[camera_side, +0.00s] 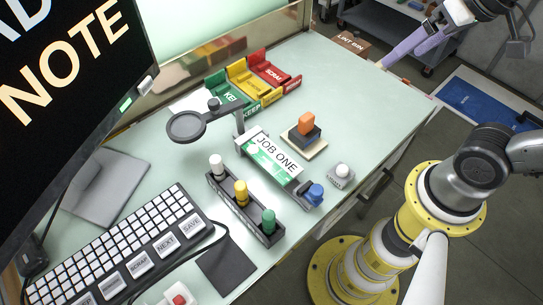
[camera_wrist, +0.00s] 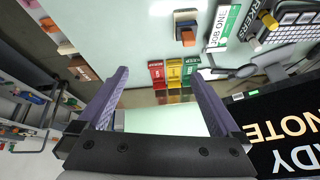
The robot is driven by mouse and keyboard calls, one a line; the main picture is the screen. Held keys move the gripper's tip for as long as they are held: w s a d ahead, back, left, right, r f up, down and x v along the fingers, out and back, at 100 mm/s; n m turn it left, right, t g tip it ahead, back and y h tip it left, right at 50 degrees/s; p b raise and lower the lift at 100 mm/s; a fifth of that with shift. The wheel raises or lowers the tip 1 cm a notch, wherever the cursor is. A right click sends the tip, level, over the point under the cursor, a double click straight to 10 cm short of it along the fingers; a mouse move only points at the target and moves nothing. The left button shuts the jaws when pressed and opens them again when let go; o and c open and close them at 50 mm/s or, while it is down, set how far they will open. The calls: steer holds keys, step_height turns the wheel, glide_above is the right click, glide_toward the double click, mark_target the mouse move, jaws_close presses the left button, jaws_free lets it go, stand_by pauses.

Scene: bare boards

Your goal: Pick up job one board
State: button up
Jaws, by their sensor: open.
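The job one board (camera_side: 270,157) is a flat white and green plate lettered JOB ONE. It lies on a grey holder near the middle of the bench, with a blue knob at its front end. It also shows at the top of the wrist view (camera_wrist: 217,28), right of centre. My gripper (camera_side: 384,65) has purple fingers and is over the bench's far right edge in the side view, well away from the board. In the wrist view my gripper (camera_wrist: 157,76) has its fingers wide apart with nothing held between them.
Green, yellow and red bins (camera_side: 252,82) stand at the back. A magnifier (camera_side: 187,125) overhangs the board's left. A rack of markers (camera_side: 241,196) is in front of it; an orange-topped block stack (camera_side: 305,127) is to its right. The keypad (camera_side: 120,250) and monitor (camera_side: 75,75) fill the left.

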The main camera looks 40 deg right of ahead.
steer(key=w+a+g, duration=0.2)
steer(key=w+a, duration=0.3)
steer(key=w, duration=0.3)
steer(key=n+g, duration=0.2)
steer(key=g, duration=0.1)
glide_above(271, 158)
steer(key=f, duration=1.8)
steer(key=shift+w+d+f, duration=0.15)
steer(key=shift+d+f, duration=0.05)
steer(key=shift+d, duration=0.1)
steer(key=shift+a+f, duration=0.15)
steer(key=shift+f, duration=1.25)
steer(key=shift+a+f, duration=0.1)
steer(key=shift+f, duration=1.25)
steer(key=c, duration=1.3)
